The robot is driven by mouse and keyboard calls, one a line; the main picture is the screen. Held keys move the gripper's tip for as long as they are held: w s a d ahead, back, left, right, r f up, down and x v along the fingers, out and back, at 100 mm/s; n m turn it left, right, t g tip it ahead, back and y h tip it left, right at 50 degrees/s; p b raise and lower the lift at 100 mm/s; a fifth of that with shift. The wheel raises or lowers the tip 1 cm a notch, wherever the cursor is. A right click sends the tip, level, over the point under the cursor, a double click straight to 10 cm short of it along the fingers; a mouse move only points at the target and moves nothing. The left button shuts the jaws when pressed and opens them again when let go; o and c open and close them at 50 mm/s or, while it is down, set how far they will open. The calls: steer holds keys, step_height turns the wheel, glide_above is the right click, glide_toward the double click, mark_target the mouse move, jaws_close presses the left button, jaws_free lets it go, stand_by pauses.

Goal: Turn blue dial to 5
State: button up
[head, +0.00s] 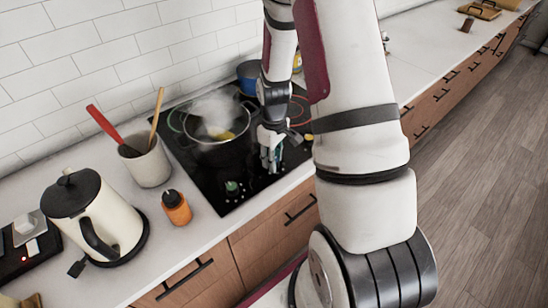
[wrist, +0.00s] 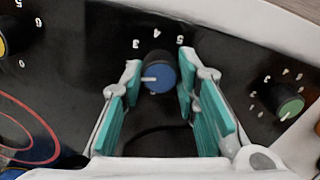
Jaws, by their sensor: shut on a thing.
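The blue dial (wrist: 160,75) sits on the black cooktop panel in the wrist view. Its white pointer line points to the left of the picture. The printed numbers 3, 4 and 5 show beyond the dial, with 5 at the right. My gripper (wrist: 158,82) has its teal-padded fingers on both sides of the dial and is shut on it. In the head view my gripper (head: 270,158) reaches down to the cooktop's front edge, and the blue dial cannot be made out there.
A green dial (wrist: 290,107) is right of my gripper and a yellow dial (wrist: 4,42) is left. A steaming pot (head: 214,137) stands on the cooktop (head: 200,172) close to my gripper. An orange bottle (head: 176,208), utensil crock (head: 148,163) and kettle (head: 92,215) stand left.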

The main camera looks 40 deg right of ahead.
steer(key=m, duration=0.6)
steer(key=m+b, duration=0.1)
steer(key=m, duration=0.5)
steer(key=shift+m, duration=0.4)
steer(key=m, duration=0.6)
steer(key=shift+b, duration=0.35)
steer(key=m, duration=0.5)
steer(key=shift+m, duration=0.4)
steer(key=o, duration=1.2)
steer(key=shift+c, duration=0.2)
steer(key=shift+r, duration=0.1)
